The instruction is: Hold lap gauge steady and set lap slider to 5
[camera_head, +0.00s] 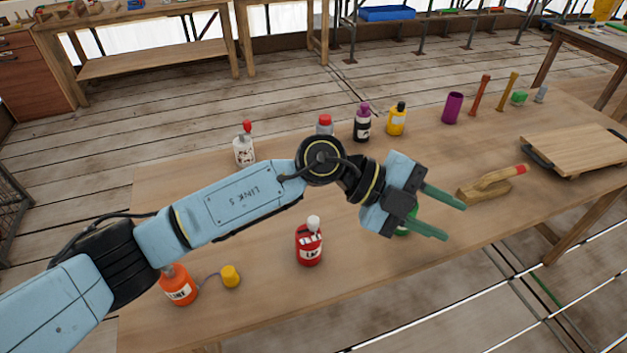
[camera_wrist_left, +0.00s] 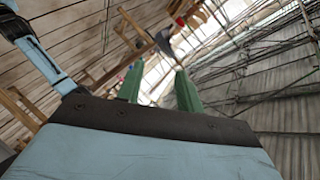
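My left gripper (camera_head: 454,221) reaches over the table with its two green fingers apart, and nothing shows between them. The fingers also show apart in the left wrist view (camera_wrist_left: 158,85). A wooden piece with a slanted bar and a red tip (camera_head: 485,188) lies on the table just right of the fingertips, apart from them. It may be the lap gauge; no scale or number on it can be read. My right gripper is not in view.
A red bottle (camera_head: 309,246) and an orange bottle (camera_head: 178,286) stand near the front. Several bottles, including a yellow one (camera_head: 397,119), and a purple cup (camera_head: 453,107) stand toward the back. A wooden board (camera_head: 577,148) is at the right. A green thing (camera_head: 405,229) is partly hidden behind my gripper.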

